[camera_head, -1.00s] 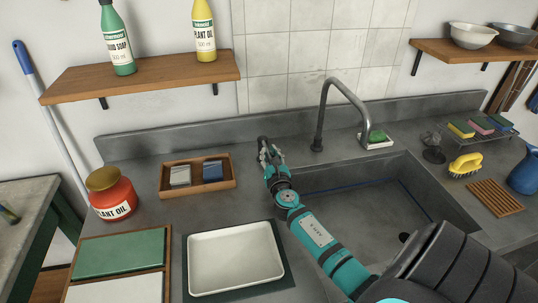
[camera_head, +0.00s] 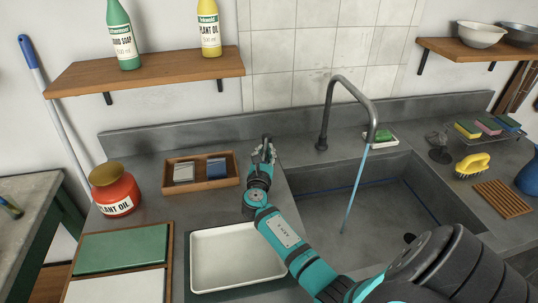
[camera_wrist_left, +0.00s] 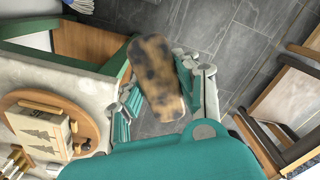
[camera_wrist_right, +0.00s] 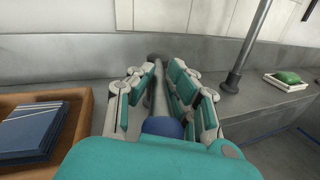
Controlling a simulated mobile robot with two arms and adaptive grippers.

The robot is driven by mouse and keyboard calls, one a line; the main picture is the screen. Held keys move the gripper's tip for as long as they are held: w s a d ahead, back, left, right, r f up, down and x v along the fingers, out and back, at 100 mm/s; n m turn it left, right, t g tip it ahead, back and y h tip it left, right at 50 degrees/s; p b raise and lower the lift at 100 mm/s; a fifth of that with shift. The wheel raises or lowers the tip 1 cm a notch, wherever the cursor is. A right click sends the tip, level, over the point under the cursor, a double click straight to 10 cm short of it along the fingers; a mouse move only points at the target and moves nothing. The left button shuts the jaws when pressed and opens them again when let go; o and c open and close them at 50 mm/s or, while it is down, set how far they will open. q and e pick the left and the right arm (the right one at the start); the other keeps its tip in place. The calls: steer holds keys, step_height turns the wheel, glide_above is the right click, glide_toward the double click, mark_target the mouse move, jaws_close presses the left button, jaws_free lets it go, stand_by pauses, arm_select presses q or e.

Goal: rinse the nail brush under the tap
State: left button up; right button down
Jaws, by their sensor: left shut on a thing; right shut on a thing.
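My left gripper (camera_wrist_left: 160,85) is out of the head view. In the left wrist view it is shut on a rounded oblong tan thing with dark blotches (camera_wrist_left: 155,72), which looks like the nail brush; no bristles show. It is over the tiled floor, away from the sink. My right gripper (camera_head: 262,150) is at the left rear of the sink (camera_head: 400,205), shut on a thin grey lever (camera_wrist_right: 158,95) with a blue base (camera_wrist_right: 162,127). The curved grey tap (camera_head: 325,120) stands right of it. Water (camera_head: 356,185) runs from its spout into the sink.
A wooden tray (camera_head: 172,185) with two small blocks lies left of my right gripper. A white tray (camera_head: 222,280) is in front. A round board (camera_wrist_left: 50,104) lies on the side table.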

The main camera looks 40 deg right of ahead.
arm_select(q)
steer(key=shift+d, duration=0.1)
arm_select(e)
steer(key=c, duration=1.3)
jaws_free()
steer(key=shift+a, duration=0.1)
steer(key=v, duration=1.2)
arm_select(q)
steer(key=shift+r, duration=0.15)
arm_select(e)
steer(key=shift+r, duration=0.1)
